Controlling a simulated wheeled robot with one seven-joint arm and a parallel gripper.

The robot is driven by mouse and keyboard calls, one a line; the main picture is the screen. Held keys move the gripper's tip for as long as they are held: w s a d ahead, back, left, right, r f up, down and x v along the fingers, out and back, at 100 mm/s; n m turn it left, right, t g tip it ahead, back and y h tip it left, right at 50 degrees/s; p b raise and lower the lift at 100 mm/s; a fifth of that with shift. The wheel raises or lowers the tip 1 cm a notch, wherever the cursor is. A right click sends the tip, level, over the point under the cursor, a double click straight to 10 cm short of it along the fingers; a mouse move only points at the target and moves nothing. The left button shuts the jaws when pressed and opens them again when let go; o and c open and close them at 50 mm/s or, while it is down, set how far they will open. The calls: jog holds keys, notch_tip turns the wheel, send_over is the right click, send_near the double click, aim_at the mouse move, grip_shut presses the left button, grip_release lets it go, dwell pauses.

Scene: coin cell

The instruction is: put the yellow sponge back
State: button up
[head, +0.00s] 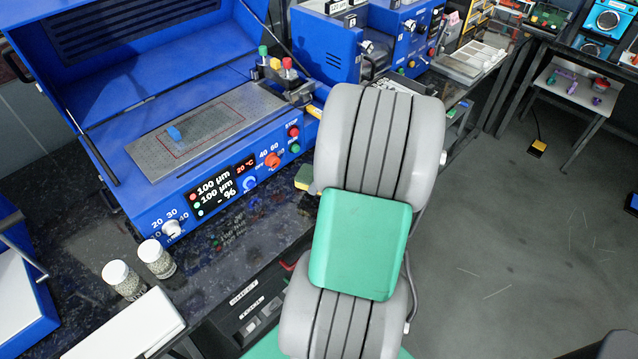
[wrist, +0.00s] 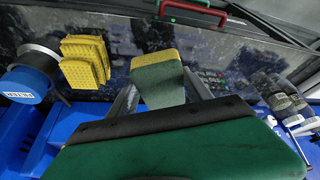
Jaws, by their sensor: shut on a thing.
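The yellow sponge (wrist: 158,76) has a yellow top and a dark green layer. In the wrist view it sits between the two fingers of my gripper (wrist: 160,88), which is shut on it, above the dark speckled counter. In the head view a small yellow-and-green block, seemingly the same sponge (head: 303,177), shows at the left edge of my arm. The arm hides the gripper there. A stack of yellow sponges (wrist: 85,60) lies on the counter at the left in the wrist view, apart from the held one.
A blue coating machine (head: 215,150) with an open lid stands on the counter (head: 100,225). Two glass jars (head: 140,268) stand at the front left. In the wrist view, a blue round container (wrist: 25,82) is beside the stack and jars (wrist: 278,95) are at the right.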

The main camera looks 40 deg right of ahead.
jog(key=f, duration=0.3)
jog(key=w+f, duration=0.1)
jog(key=shift+w+d+f, duration=0.1)
jog(key=shift+d+f, duration=0.15)
jog(key=shift+d, duration=0.05)
jog(key=shift+f, duration=0.2)
jog(key=o, duration=1.2)
jog(key=shift+r, duration=0.1)
